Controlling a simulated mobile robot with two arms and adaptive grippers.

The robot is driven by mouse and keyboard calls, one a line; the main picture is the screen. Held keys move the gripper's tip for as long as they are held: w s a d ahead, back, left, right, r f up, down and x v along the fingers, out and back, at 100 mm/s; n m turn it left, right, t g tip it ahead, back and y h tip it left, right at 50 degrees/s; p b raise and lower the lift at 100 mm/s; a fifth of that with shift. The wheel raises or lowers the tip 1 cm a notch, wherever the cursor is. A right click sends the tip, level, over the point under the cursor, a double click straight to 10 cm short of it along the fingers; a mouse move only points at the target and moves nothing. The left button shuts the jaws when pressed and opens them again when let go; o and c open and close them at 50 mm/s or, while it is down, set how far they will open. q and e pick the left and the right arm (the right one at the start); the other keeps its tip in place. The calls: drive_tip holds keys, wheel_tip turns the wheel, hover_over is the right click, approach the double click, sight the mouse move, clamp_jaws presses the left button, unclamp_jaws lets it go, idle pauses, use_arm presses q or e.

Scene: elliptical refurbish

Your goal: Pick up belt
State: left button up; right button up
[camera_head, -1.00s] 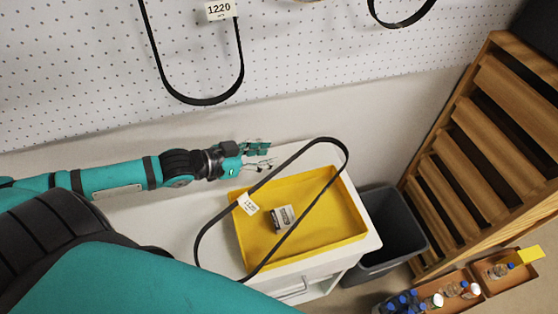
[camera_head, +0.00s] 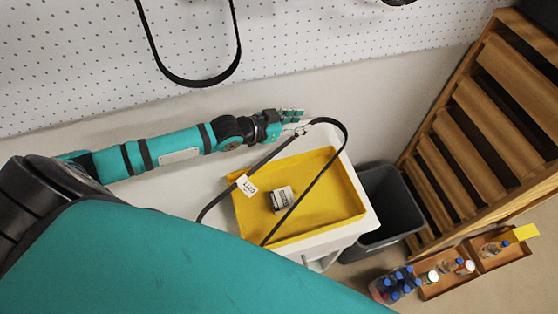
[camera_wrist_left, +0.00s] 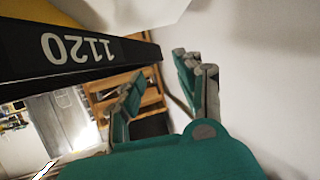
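My left gripper (camera_head: 298,121) is beside this far end, at the back of the white cart (camera_head: 365,226). In the left wrist view the belt (camera_wrist_left: 110,55), printed 1120, crosses close to the camera at upper left. My left gripper's fingers (camera_wrist_left: 160,86) are spread apart there, with no clear object held between them. Whether they touch the belt cannot be told. My right gripper is not in view.
A small box (camera_head: 281,199) lies in the tray. A dark bin (camera_head: 388,212) stands right of the cart, before a wooden slatted rack (camera_head: 452,168). Crates with bottles (camera_head: 398,284) are at lower right. Another belt (camera_head: 205,82) hangs on the pegboard (camera_head: 90,75) behind.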

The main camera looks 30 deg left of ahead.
sight(314, 121)
use_arm(q)
drive_tip(key=shift+p+x, duration=0.65)
drive_tip(key=shift+x, duration=2.4)
drive_tip(key=shift+s, duration=0.1)
drive_tip(key=shift+c, duration=0.4)
clamp_jaws()
